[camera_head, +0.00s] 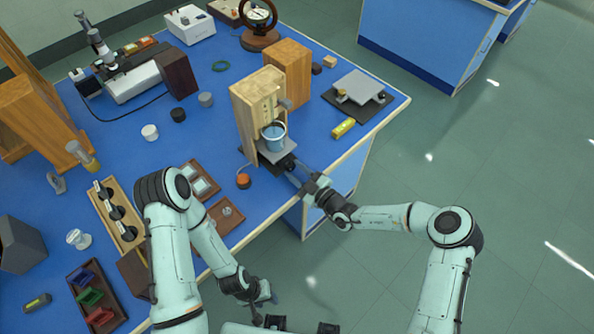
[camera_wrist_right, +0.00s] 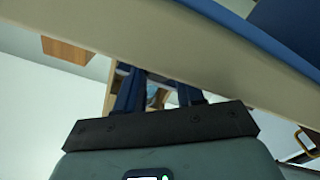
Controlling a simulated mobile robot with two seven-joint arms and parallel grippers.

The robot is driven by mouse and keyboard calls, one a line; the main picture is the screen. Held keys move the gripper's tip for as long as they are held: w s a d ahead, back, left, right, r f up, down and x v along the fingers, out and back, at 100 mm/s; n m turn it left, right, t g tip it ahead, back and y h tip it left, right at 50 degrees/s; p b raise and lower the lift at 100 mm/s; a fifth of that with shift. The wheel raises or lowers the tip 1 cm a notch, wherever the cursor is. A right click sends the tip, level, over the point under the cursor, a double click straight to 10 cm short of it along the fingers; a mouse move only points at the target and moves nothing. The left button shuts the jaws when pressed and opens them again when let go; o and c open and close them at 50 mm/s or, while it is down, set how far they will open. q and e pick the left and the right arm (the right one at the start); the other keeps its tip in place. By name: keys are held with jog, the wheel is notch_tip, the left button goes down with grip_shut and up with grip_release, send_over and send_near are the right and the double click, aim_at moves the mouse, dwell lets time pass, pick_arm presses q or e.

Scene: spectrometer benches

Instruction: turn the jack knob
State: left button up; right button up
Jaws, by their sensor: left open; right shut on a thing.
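The lab jack, with a grey top plate (camera_head: 277,154), stands near the front right edge of the blue bench. A light blue beaker (camera_head: 273,137) sits on it, in front of a wooden stand (camera_head: 246,107). My right gripper (camera_head: 296,170) reaches in from the right at the jack's front side and is shut on the jack knob. The knob itself is hidden by the fingers. In the right wrist view my fingers (camera_wrist_right: 158,92) point past the bench edge toward the jack, with a bit of the beaker between them. My left gripper (camera_head: 266,296) is open and empty, low in front of the bench.
An orange-topped item (camera_head: 243,181) stands left of the jack. A wooden block (camera_head: 288,70) stands behind.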

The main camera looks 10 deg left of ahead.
jog(key=shift+n, duration=0.5)
jog(key=o, duration=1)
jog(key=shift+o, duration=0.2)
jog(key=shift+s+d+f, duration=0.1)
jog(key=shift+s, duration=0.05)
